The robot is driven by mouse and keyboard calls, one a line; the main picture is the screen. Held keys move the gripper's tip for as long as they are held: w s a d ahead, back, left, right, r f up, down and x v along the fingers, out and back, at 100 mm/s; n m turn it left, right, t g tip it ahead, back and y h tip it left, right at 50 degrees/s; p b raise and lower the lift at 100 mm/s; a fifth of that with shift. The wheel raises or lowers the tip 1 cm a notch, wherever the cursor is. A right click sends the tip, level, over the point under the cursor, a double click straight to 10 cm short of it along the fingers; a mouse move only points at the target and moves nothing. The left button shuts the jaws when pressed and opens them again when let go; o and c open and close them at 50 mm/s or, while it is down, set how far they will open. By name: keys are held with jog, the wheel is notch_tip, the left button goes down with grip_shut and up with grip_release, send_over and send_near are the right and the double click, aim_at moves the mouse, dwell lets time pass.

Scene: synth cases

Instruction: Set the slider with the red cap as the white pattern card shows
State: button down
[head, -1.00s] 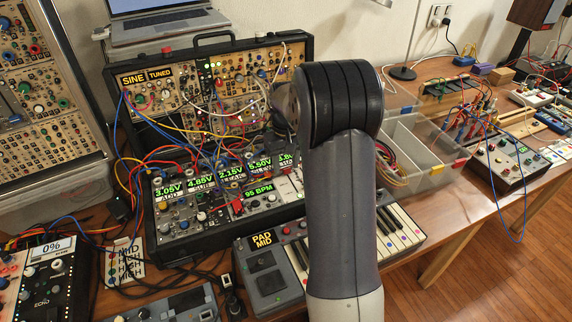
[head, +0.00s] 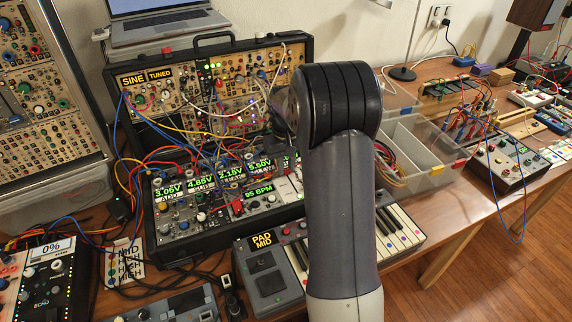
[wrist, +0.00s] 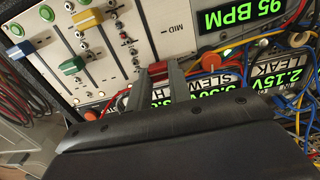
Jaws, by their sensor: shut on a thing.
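In the wrist view my gripper (wrist: 158,76) is shut on the red cap (wrist: 157,67), of which only a little shows between the fingers. The cap sits below the printed MID label on the pale panel, near another label that is mostly hidden, with an H showing. In the head view the arm hides the cap, and the dark gripper (head: 272,143) is over the right part of the lower synth case.
Blue (wrist: 46,13), yellow (wrist: 87,19) and green (wrist: 73,65) slider caps stand on the same panel. Patch cables (wrist: 290,80) crowd the panel's right side. A keyboard (head: 300,255) lies in front of the case and a clear divided bin (head: 425,160) to its right.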

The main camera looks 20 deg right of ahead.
aim_at(291, 182)
jog(key=shift+s, duration=1.75)
jog(key=c, duration=1.3)
grip_release()
notch_tip(291, 182, up, 11)
jog(key=shift+f, duration=0.1)
jog(key=shift+f, duration=0.1)
